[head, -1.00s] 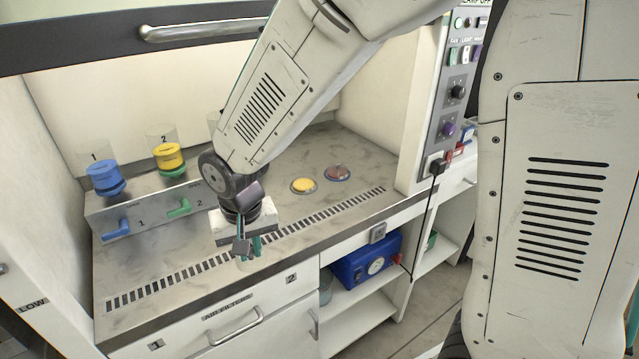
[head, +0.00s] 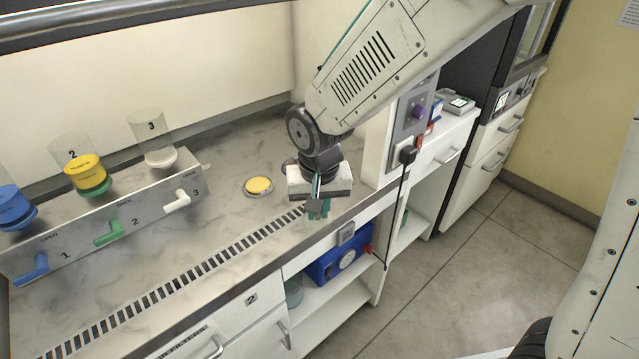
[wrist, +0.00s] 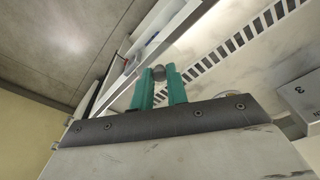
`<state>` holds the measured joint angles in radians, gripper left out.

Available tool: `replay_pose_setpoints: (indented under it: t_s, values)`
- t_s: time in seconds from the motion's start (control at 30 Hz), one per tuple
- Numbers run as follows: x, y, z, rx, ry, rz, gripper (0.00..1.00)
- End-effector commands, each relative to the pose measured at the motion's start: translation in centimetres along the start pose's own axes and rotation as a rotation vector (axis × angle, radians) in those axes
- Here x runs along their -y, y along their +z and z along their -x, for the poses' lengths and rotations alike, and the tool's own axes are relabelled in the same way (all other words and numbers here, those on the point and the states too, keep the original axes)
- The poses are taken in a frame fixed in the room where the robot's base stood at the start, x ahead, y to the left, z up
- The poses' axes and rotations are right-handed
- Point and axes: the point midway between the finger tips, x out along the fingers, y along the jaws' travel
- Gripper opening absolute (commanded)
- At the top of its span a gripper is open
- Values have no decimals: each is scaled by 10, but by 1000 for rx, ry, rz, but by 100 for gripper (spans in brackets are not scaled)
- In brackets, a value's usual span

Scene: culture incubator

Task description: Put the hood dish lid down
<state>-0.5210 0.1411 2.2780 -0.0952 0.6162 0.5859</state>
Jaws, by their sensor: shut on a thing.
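My gripper (head: 318,206) is over the front edge of the hood worktop, right of the yellow dish. Its green fingers (wrist: 160,88) are shut on a small dark grey round piece, which I take as the knob of the hood dish lid (wrist: 158,73). The lid's clear body is hard to make out. The yellow dish (head: 258,186) lies flat on the worktop behind the slotted vent strip. A second, reddish dish (head: 288,165) is mostly hidden behind my gripper.
A dispenser block (head: 150,205) with blue, green and white levers stands at the left. The worktop (head: 215,235) left of the yellow dish is clear. The hood's side wall with its control panel (head: 415,115) is close on the right. A blue device (head: 335,262) sits on the shelf below.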

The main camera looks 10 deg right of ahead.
Motion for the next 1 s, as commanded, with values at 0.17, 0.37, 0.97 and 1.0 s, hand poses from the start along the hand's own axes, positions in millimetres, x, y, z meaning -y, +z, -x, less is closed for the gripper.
replay_pose_setpoints:
  t_s: [0.17, 0.37, 0.97, 1.0]
  values:
    - [11, -39, -10, 1, 1, -4, 0]
    - [26, -90, -22, 1, 0, -5, 0]
    - [42, -141, -57, 4, 2, -4, 0]
    - [42, -141, -62, 3, 2, -4, 0]
